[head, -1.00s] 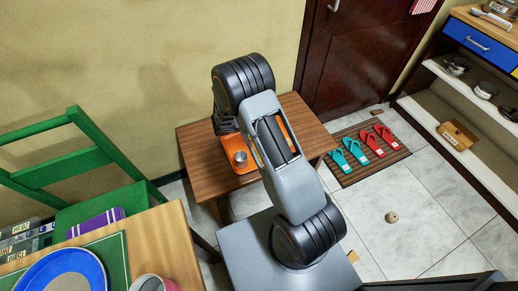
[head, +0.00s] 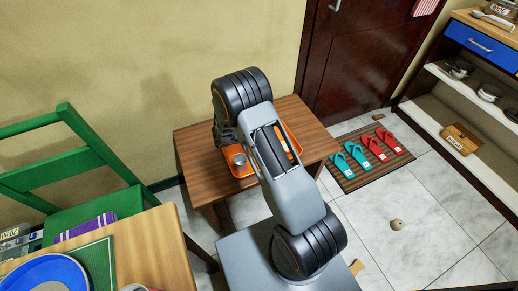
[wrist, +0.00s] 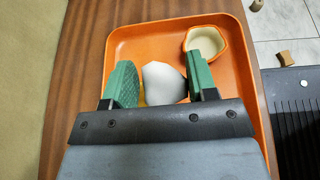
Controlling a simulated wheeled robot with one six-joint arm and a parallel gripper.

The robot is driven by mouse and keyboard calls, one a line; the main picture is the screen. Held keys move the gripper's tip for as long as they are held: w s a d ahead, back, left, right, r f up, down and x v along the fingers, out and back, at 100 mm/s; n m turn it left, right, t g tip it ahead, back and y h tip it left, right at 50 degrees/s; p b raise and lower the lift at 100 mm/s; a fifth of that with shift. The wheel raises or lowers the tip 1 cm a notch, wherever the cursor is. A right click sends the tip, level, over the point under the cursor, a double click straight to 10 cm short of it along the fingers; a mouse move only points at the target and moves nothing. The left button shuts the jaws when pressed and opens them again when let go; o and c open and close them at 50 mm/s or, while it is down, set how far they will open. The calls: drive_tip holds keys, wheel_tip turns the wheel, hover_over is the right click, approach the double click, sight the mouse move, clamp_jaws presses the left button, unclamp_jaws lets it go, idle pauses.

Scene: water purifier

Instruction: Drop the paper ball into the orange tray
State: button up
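The orange tray (head: 236,172) lies on a small brown wooden table; in the wrist view its rim and floor (wrist: 122,45) fill the middle. My gripper (wrist: 163,80), with green finger pads, is over the tray. A white, faceted ball, which looks like the paper ball (wrist: 164,83), is between the pads and appears gripped by them. Its lower part is hidden by my gripper's body. How high it is above the tray floor is hard to tell.
A beige lump (head: 397,224) and a tan block (head: 356,266) lie on the floor. A green chair (head: 70,170) stands left, shelves right.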

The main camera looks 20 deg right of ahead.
drive_tip(key=o, duration=0.4)
drive_tip(key=p+v, duration=0.2)
drive_tip(key=v, duration=1.2)
drive_tip(key=shift+f, duration=0.1)
drive_tip(key=shift+d, duration=0.1)
